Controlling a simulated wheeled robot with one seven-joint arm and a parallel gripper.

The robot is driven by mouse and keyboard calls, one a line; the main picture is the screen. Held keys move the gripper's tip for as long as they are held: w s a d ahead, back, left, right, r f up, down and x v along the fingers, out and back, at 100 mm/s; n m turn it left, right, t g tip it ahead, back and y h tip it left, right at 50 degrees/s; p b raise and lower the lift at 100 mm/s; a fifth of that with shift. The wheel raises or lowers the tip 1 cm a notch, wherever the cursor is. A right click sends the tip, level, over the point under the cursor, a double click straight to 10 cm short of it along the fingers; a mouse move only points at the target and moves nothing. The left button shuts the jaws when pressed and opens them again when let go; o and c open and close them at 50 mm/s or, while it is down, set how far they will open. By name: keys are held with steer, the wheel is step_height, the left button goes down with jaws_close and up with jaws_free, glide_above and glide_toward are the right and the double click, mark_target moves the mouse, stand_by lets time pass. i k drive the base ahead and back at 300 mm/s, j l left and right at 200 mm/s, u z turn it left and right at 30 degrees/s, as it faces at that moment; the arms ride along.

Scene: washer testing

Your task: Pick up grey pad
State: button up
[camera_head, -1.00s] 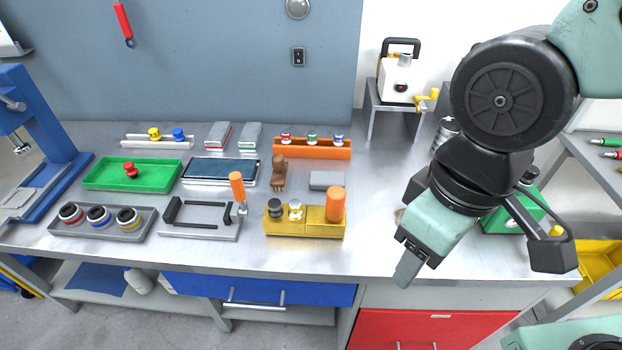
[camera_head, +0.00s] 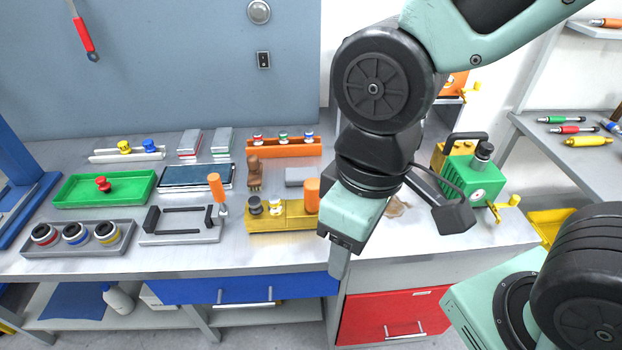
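The grey pad (camera_head: 296,176) appears to be the small flat grey block lying on the bench. It is right of a brown-handled brush (camera_head: 255,174) and behind the yellow fixture (camera_head: 283,222). My gripper (camera_head: 339,264) points down near the bench's front edge, to the right of and nearer than the pad, clear of it. Its fingers are seen edge-on and overlap, so I cannot tell their opening. No held object shows.
An orange rack (camera_head: 284,149) stands behind the pad. The yellow fixture's orange cylinder (camera_head: 312,195) stands just in front of it. A green machine (camera_head: 462,188) is at right. A green tray (camera_head: 104,189) and a grey ring tray (camera_head: 78,240) are at left.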

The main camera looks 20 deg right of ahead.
mark_target(294, 176)
steer(key=i+j+z, duration=0.2)
steer(key=j, duration=0.15)
steer(key=i+j+z, duration=0.25)
steer(key=j, duration=0.15)
steer(key=j+z, duration=0.2)
steer(key=j, duration=0.2)
steer(key=i+j+z, duration=0.1)
steer(key=j+z, duration=0.15)
steer(key=j, duration=0.2)
